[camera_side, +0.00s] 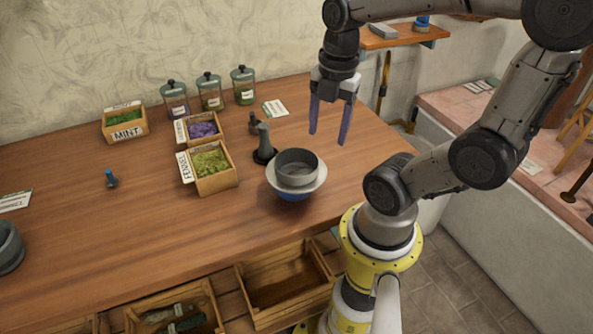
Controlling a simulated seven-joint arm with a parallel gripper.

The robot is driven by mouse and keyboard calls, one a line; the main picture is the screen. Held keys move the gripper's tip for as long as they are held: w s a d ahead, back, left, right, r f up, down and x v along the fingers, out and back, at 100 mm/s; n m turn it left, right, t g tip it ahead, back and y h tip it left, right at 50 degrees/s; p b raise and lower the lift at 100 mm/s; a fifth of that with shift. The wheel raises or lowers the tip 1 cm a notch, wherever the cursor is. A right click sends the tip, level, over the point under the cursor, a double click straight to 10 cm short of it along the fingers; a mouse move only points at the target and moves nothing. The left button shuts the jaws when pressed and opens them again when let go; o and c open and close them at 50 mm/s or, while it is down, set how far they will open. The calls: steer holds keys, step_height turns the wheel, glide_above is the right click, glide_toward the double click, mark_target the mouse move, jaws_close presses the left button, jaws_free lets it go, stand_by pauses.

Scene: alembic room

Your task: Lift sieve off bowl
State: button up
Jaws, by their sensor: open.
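The sieve (297,164) is a dark grey round cup, sitting inside the pale rim of the bowl. The bowl (292,196) shows blue on its lower side and stands upright on the wooden table near its right front part. My gripper (327,140) hangs above the table, behind and to the right of the sieve. Its two purple fingers point down, apart and empty. The gripper does not touch the sieve or the bowl. The inside of the bowl is hidden by the sieve.
A dark stand (264,146) is close behind the bowl. Herb boxes, including a fennel box (213,181) and a mint box (125,127), are to the left. Several glass jars (210,95) line the back. An open drawer (285,283) juts out in front. The table's middle left is mostly clear.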

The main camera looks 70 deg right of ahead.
mark_target(319, 178)
steer(key=f, duration=0.8)
steer(key=w+f, duration=0.1)
steer(key=f, duration=0.3)
steer(key=shift+a+f, duration=0.1)
steer(key=shift+f, duration=0.15)
jaws_close()
